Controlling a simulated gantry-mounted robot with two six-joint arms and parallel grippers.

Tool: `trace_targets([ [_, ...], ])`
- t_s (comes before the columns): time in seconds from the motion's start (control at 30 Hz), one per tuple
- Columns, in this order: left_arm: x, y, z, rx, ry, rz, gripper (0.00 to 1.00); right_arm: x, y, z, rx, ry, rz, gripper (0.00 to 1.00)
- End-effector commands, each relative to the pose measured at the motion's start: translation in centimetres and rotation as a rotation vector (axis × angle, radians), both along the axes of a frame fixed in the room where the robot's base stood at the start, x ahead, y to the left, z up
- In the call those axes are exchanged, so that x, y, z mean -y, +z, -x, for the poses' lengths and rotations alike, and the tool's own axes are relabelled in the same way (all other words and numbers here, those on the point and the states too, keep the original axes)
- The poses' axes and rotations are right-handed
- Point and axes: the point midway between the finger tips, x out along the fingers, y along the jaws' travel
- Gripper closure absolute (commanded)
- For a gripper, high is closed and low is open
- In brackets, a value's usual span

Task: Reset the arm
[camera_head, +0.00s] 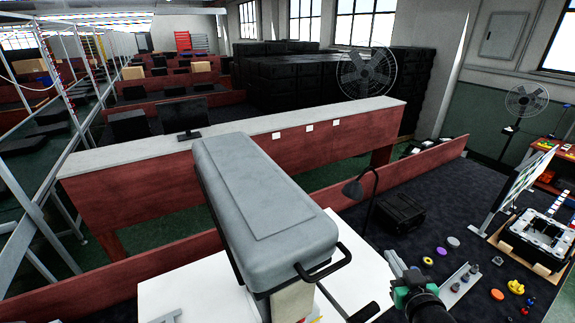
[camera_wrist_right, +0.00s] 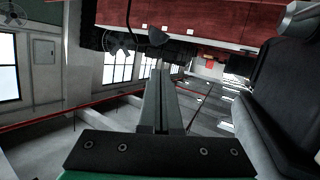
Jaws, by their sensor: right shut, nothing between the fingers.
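My right gripper (camera_head: 391,259) is at the lower right of the head view, pointing up and away over the dark table. In the right wrist view its two grey fingers (camera_wrist_right: 160,78) lie together, with nothing between them. The fingers are clear of the objects on the table. My left gripper does not show in the head view.
A desk lamp (camera_head: 360,188) and a black case (camera_head: 400,212) stand beyond my right gripper. Several small coloured parts, including a purple disc (camera_head: 453,242), lie to its right. A black-and-white tray (camera_head: 541,238) is farther right. A red partition (camera_head: 415,172) runs behind.

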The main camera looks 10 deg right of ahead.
Motion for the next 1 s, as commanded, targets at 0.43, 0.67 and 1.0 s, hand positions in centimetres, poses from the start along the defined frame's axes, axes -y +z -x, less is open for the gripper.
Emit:
trace_targets([
  [0.43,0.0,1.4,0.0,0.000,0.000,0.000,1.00,-10.2,36.4,10.0,0.835,0.169,-0.024,1.00],
  [0.67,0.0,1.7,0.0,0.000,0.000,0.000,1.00,-12.3,43.9,17.9,1.088,0.228,-0.062,1.00],
  [1.0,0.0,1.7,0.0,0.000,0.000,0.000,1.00,-12.4,44.4,18.6,1.111,0.232,-0.066,1.00],
])
